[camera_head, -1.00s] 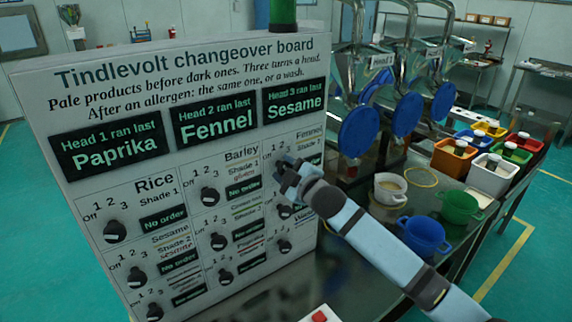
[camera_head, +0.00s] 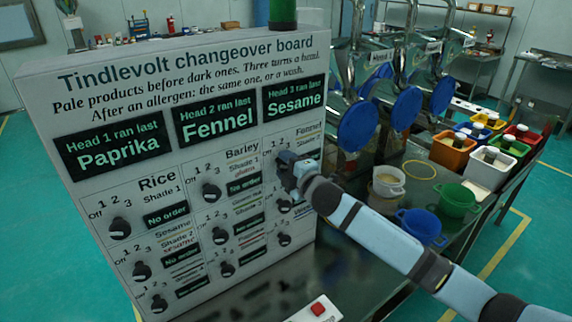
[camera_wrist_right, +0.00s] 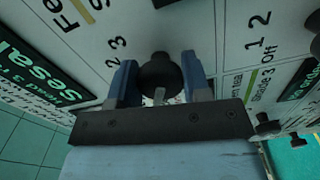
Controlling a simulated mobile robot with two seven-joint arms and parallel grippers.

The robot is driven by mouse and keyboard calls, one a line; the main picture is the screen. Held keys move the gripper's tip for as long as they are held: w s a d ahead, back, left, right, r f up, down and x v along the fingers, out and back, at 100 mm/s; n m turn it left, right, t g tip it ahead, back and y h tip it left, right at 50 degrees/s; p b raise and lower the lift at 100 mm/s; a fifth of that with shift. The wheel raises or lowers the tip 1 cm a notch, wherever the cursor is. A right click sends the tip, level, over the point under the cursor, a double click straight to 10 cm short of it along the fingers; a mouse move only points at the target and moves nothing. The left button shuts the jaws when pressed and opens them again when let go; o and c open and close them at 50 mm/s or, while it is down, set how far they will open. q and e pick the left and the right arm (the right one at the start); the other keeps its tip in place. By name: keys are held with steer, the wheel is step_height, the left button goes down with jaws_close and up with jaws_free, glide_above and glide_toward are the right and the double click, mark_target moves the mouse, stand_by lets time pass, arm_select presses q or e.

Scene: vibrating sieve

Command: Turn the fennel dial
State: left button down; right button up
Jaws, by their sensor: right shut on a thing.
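The white changeover board (camera_head: 130,285) stands at the left with several rows of black dials. The fennel dial (camera_wrist_right: 160,76) is a round black knob with a pale pointer mark, seen in the right wrist view below the "Fen" label. My right gripper (camera_head: 284,172) is against the board's upper right panel and hides this dial in the head view. In the right wrist view its two blue fingers (camera_wrist_right: 160,82) sit on either side of the knob, closed on it. The dial's exact setting cannot be read. My left gripper is not in view.
Other dials sit close by, such as the barley dial (camera_head: 211,193) and one below the gripper (camera_head: 284,207).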

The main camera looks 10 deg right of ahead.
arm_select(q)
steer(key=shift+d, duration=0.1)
arm_select(e)
steer(key=o, duration=0.9)
arm_select(q)
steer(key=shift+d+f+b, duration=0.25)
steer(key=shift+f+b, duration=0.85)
steer(key=shift+b, duration=0.1)
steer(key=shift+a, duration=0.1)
arm_select(e)
steer(key=v, duration=1.3)
steer(key=shift+s+d, duration=0.15)
steer(key=shift+s, duration=0.25)
